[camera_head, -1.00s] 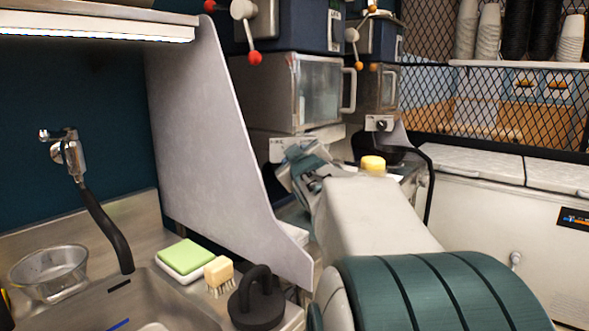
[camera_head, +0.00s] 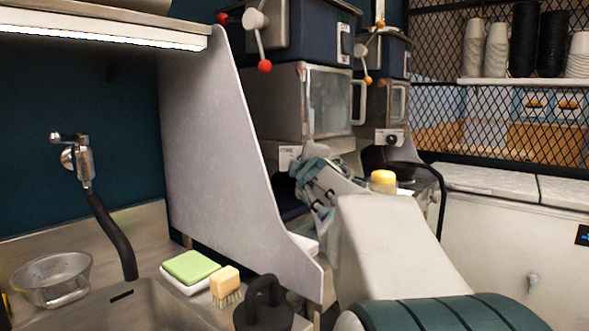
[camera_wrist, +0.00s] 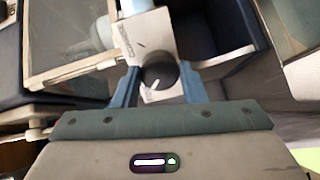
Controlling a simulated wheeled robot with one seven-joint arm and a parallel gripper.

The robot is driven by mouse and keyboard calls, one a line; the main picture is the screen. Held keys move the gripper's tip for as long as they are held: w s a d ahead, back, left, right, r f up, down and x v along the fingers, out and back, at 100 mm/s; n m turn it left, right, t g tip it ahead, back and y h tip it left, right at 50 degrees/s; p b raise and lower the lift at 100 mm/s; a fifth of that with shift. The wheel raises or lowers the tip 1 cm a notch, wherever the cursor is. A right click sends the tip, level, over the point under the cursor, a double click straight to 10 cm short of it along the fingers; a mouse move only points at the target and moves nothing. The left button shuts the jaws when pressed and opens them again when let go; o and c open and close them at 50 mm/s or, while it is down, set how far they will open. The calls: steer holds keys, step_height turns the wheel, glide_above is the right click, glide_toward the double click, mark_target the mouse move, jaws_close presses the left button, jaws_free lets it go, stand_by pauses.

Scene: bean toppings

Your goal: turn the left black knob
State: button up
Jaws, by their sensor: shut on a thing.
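The left black knob (camera_wrist: 159,77) is round and dark with a white pointer mark, set on a pale panel (camera_wrist: 146,36) in the wrist view. My gripper (camera_wrist: 157,84) has its blue-grey fingers on either side of the knob and is shut on it. In the head view my gripper (camera_head: 307,170) is up against the panel under the left machine (camera_head: 290,98), and it hides the left knob there. A second black knob (camera_head: 392,139) shows on the right machine, clear of my gripper.
A grey partition (camera_head: 215,150) stands close to the left of my arm.

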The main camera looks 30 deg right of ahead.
stand_by(0.6)
steer(key=o, duration=1)
steer(key=shift+c, duration=0.2)
